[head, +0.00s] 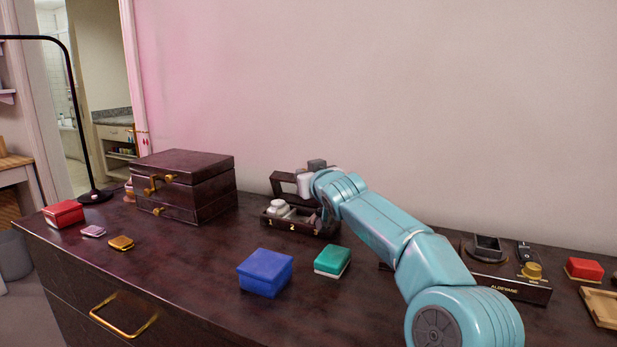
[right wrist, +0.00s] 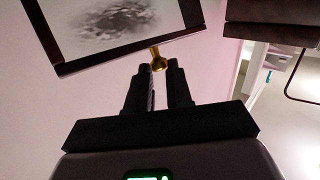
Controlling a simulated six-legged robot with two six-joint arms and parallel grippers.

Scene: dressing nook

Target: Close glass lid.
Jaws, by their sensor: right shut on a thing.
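The dark box (head: 284,222) with numbered compartments 1 and 2 stands near the wall, with pale items inside. Its dark-framed glass lid (head: 283,177) is raised behind it, partly hidden by my right arm. In the right wrist view, the lid (right wrist: 62,68) fills the top left, with a small brass knob (right wrist: 158,62) at its edge. My right gripper (right wrist: 159,72) is shut on this knob. In the head view my right arm reaches to the lid and hides the fingertips and part of the box. My left gripper is not in view.
A brown chest (head: 192,208) stands left of the box. A blue box (head: 265,272) and a green box (head: 332,261) lie in front. A dark stand (head: 510,286) and a red box (head: 584,270) are at right. The dresser's front middle-left is clear.

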